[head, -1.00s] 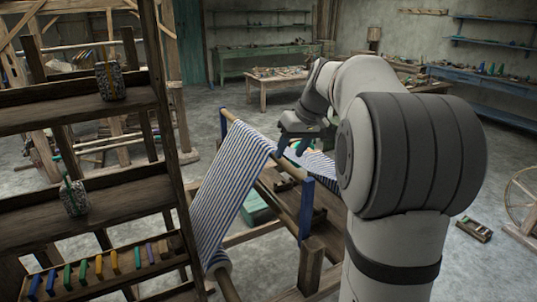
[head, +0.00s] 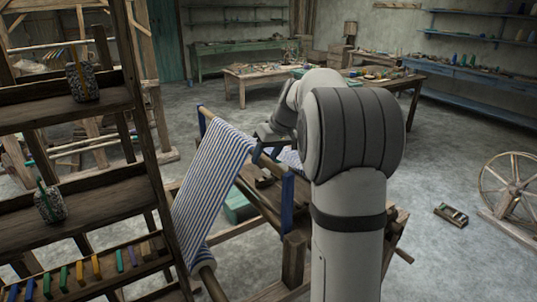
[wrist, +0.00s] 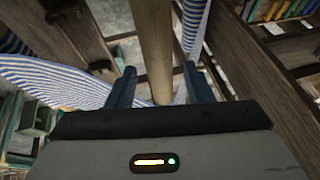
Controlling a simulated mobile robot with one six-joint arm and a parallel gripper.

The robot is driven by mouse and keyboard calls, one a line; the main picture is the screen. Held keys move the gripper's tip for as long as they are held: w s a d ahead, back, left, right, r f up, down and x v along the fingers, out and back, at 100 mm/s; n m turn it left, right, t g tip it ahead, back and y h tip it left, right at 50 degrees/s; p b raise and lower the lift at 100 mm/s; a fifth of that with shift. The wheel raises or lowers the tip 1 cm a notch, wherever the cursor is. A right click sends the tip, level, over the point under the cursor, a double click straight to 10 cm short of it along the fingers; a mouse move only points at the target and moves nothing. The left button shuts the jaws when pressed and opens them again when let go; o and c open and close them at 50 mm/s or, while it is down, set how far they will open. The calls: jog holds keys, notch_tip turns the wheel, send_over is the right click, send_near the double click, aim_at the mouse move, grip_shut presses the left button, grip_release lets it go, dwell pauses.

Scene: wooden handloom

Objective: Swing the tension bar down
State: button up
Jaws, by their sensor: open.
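The tension bar is a round wooden rod (head: 268,160) at the top of the loom, with striped blue-and-white cloth (head: 215,165) draped over it. A blue upright piece (head: 287,203) stands at its near end. My gripper (head: 257,153) is at the bar, beside the cloth edge, partly hidden by my arm. In the wrist view a wooden rod (wrist: 152,45), which looks like this bar, runs between my two blue fingers (wrist: 160,88). The fingers are apart, one on each side of it, with visible gaps. Contact with the bar cannot be told.
A dark shelf rack (head: 150,150) with bobbins and yarn jars stands close on the left. The loom's wooden frame (head: 295,258) is below the bar. A spinning wheel (head: 512,185) and a small box (head: 451,215) are on the right. The floor between is clear.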

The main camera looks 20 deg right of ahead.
jog(key=shift+c, duration=0.6)
grip_shut()
jog(key=shift+d, duration=0.2)
jog(key=shift+a, duration=0.25)
